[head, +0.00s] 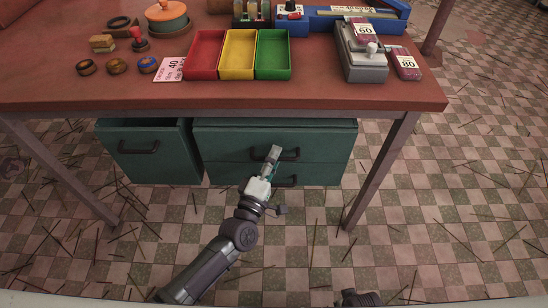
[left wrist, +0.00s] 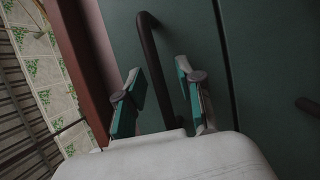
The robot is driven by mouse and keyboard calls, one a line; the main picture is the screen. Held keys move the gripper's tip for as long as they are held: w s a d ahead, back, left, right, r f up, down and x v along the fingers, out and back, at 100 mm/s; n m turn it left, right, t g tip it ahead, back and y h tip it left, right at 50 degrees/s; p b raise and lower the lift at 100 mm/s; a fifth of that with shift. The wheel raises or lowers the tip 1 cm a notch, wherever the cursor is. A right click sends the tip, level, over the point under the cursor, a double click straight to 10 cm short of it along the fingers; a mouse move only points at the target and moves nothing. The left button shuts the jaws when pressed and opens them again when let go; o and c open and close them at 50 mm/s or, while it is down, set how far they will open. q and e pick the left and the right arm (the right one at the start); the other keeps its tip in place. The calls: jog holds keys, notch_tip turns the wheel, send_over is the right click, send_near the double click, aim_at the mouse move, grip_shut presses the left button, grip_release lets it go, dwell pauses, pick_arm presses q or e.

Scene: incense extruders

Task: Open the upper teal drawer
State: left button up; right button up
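The upper teal drawer (head: 222,146) is under the table, in the right-hand drawer unit, and looks closed. Its dark bar handle (head: 291,154) is partly hidden by my left gripper (head: 273,156). In the left wrist view the drawer front (left wrist: 188,28) fills the middle, and its handle (left wrist: 156,62) runs between the two teal-padded fingers of my left gripper (left wrist: 162,100). The fingers are apart, with visible space on both sides of the handle. I cannot tell if either finger touches it.
A lower drawer with its own handle (head: 286,182) sits just below. Another teal drawer front (head: 150,165) is to the left. The table (head: 330,98) overhangs the drawers and holds trays and tools. A table leg (head: 380,170) stands right of the drawers. Thin sticks litter the checkered floor.

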jog(key=shift+w+r, duration=0.15)
pick_arm(q)
grip_shut()
dwell(0.4)
